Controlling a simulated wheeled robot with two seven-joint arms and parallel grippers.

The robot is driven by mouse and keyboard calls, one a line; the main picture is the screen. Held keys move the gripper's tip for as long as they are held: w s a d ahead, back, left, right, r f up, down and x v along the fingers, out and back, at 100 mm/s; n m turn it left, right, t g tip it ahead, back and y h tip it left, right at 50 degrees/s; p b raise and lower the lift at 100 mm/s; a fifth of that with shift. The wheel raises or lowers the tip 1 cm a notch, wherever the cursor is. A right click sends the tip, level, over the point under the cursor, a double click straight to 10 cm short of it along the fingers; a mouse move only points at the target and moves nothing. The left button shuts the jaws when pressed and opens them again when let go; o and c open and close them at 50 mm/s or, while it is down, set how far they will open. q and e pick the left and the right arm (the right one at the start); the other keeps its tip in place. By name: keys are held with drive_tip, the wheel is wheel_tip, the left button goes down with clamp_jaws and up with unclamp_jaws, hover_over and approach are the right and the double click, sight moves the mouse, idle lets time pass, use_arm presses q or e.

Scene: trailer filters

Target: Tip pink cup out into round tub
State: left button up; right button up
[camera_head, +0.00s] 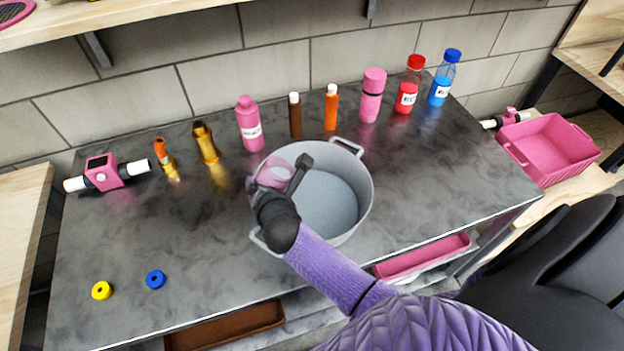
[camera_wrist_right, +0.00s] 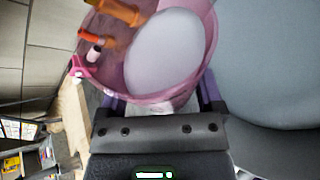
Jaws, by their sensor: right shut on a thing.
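The pink cup (camera_head: 270,173) is see-through and hangs over the left part of the round tub in the head view. My right gripper (camera_head: 292,178) is shut on it. The cup also fills the top middle of the right wrist view (camera_wrist_right: 178,95), between the two fingers (camera_wrist_right: 162,103). It looks tilted; I cannot tell whether anything is in it. The round tub (camera_head: 358,190) is a grey two-handled pot on the dark counter. Its visible floor looks bare, and my gripper and arm hide its left part. My left gripper is not in view.
Behind the tub stand a pink bottle (camera_head: 249,125), a brown vial (camera_head: 295,117), an orange vial (camera_head: 331,108) and several other bottles. Yellow (camera_head: 101,290) and blue (camera_head: 155,279) rings lie at the front left. The counter's (camera_head: 215,240) left middle is clear.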

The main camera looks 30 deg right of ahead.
drive_tip(key=shift+d+f, duration=0.1)
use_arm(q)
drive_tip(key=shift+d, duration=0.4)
use_arm(e)
drive_tip(key=shift+r+m+y, duration=0.25)
drive_tip(key=shift+m+y, duration=0.05)
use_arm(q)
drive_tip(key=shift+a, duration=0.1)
use_arm(e)
drive_tip(key=shift+r+y, duration=0.15)
drive_tip(key=shift+y, duration=0.15)
drive_tip(key=shift+d+r+m, duration=0.1)
drive_tip(key=shift+m, duration=0.2)
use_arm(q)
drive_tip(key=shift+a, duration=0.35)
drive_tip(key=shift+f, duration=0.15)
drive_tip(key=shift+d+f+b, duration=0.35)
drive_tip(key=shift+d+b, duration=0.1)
use_arm(e)
drive_tip(key=shift+f+m+y, duration=0.2)
drive_tip(key=shift+m+y, duration=0.1)
drive_tip(key=shift+y, duration=0.1)
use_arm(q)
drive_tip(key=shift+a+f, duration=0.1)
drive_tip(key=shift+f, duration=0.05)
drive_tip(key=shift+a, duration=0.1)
